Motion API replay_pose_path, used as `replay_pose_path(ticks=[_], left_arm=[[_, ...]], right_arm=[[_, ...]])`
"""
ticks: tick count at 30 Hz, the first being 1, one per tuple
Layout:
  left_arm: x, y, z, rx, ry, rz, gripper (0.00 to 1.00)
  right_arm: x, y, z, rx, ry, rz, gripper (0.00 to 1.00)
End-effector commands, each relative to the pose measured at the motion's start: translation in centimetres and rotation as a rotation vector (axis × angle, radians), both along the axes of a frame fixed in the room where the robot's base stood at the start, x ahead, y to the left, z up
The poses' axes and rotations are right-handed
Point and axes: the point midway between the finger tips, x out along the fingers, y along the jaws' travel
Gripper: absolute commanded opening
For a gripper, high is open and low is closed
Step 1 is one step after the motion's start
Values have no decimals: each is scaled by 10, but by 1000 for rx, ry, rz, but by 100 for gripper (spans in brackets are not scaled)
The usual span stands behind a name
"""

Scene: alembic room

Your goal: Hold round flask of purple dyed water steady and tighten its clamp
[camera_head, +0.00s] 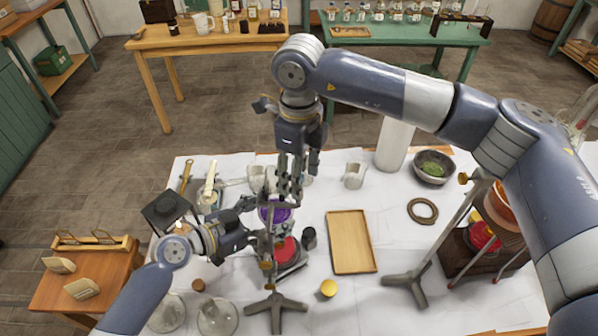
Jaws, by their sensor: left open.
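The round flask of purple dyed water (281,215) shows as a purple patch in the middle of the table, partly hidden by the grippers and a stand rod. It sits on a metal stand with a tripod base (275,308), above a red round thing (286,250). The clamp is hard to make out behind the fingers. My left gripper (257,229) is open, just left of the flask; contact cannot be told. My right gripper (289,192) points down from above, at the top of the stand and over the flask; its finger gap is unclear.
A wooden tray (351,242), yellow knob-like piece (328,288) and dark ring (423,211) lie to the right. A dark box-like thing (167,212) stands left. Glass pieces (216,316) lie at the front left.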

Motion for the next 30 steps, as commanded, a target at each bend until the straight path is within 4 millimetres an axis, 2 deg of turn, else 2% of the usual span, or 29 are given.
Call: replay_pose_path(ticks=[1, 2, 7, 20, 30], left_arm=[[0, 0, 0, 0, 0, 0, 75], [0, 0, 0, 0, 0, 0, 75], [0, 0, 0, 0, 0, 0, 75], [0, 0, 0, 0, 0, 0, 75], [0, 0, 0, 0, 0, 0, 75]], right_arm=[[0, 0, 0, 0, 0, 0, 50], [0, 0, 0, 0, 0, 0, 45], [0, 0, 0, 0, 0, 0, 7], [0, 0, 0, -1, -1, -53, 6], [0, 0, 1, -1, -2, -293, 6]])
